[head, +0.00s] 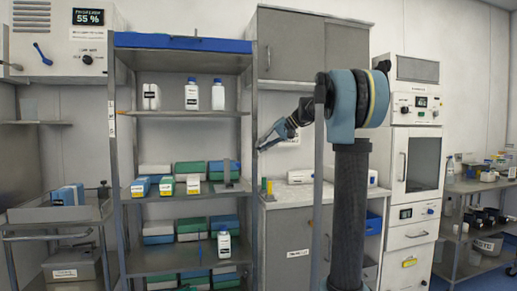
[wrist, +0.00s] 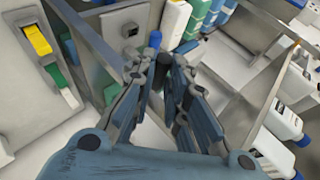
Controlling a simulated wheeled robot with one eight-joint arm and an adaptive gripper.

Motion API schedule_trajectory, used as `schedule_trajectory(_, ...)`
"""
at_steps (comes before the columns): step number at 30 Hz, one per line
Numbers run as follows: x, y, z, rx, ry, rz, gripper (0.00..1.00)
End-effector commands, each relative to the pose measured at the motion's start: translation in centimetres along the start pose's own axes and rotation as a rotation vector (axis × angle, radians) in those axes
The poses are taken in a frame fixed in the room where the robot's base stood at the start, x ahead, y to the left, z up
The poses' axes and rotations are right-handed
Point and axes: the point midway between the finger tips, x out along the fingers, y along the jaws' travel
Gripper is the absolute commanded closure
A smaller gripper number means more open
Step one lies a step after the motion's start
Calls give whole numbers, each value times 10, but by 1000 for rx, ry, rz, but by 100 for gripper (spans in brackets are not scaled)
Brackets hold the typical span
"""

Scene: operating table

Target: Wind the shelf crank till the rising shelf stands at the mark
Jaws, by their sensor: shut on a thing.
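My gripper (head: 264,144) is at the right front post of the tall metal shelf rack (head: 253,165). In the wrist view my gripper (wrist: 164,72) has its fingers closed around a slim dark part (wrist: 171,78), which seems to be the crank's handle; the fingers hide most of it. The crank cannot be made out in the head view. A shelf (head: 190,113) holding white bottles is above a shelf (head: 205,196) holding boxes. I cannot tell which shelf rises. A small pale label (head: 111,118) is on the left post; I cannot tell whether it is the mark.
A dark wall display (head: 88,17) reads 55 %. A trolley (head: 55,232) stands left of the rack. A counter (head: 290,198) and a tall white cabinet (head: 415,165) are to the right. In the wrist view, a yellow switch (wrist: 38,40) and white bottles (wrist: 277,120) flank my gripper.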

Motion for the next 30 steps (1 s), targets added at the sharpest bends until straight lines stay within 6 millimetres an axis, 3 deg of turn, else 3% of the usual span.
schedule_trajectory(15,-9,28,-3,163,0,-389,100)
schedule_trajectory(30,-9,36,-3,221,-3,-528,100)
